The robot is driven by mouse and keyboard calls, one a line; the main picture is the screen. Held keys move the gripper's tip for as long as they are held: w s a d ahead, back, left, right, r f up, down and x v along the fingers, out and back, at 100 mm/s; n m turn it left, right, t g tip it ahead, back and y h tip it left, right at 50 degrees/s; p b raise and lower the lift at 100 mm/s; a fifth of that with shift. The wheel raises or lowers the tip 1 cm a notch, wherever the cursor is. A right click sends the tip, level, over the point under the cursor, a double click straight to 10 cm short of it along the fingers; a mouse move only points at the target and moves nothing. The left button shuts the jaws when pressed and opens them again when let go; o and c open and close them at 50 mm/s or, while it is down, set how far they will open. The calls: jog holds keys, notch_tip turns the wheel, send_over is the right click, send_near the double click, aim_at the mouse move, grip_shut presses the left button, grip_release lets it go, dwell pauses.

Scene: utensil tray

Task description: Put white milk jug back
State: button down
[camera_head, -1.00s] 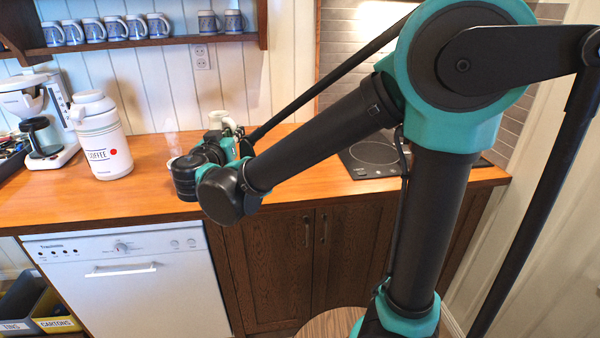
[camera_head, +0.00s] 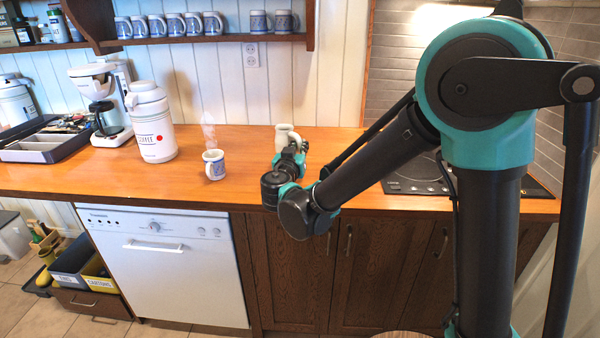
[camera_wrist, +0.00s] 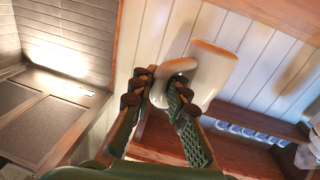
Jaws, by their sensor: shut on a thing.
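The white milk jug (camera_head: 287,137) is above the wooden counter, partly hidden behind my gripper (camera_head: 294,152) in the head view. In the wrist view, my gripper (camera_wrist: 160,88) is shut on the jug (camera_wrist: 212,72), with its fingertips at the handle side. The jug appears tilted in that view because the wrist camera is rolled. I cannot tell how far its base is from the counter.
A steaming blue-and-white mug (camera_head: 214,164) stands left of my gripper. A coffee flask (camera_head: 152,122), a coffee maker (camera_head: 100,95) and a utensil tray (camera_head: 45,146) stand further left. A mug shelf (camera_head: 210,40) hangs above; a cooktop (camera_head: 415,172) lies right.

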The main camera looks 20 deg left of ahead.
notch_tip(320, 180, down, 9)
jog(key=shift+f, duration=0.1)
dwell(0.4)
jog(key=shift+f, duration=0.15)
jog(key=c, duration=1.5)
grip_release()
jog(key=shift+s+r, duration=0.15)
jog(key=shift+r, duration=0.05)
jog(key=s, duration=0.7)
jog(key=s+d, duration=0.1)
jog(key=s, duration=0.3)
jog(key=shift+s, duration=0.35)
jog(key=shift+s, duration=0.1)
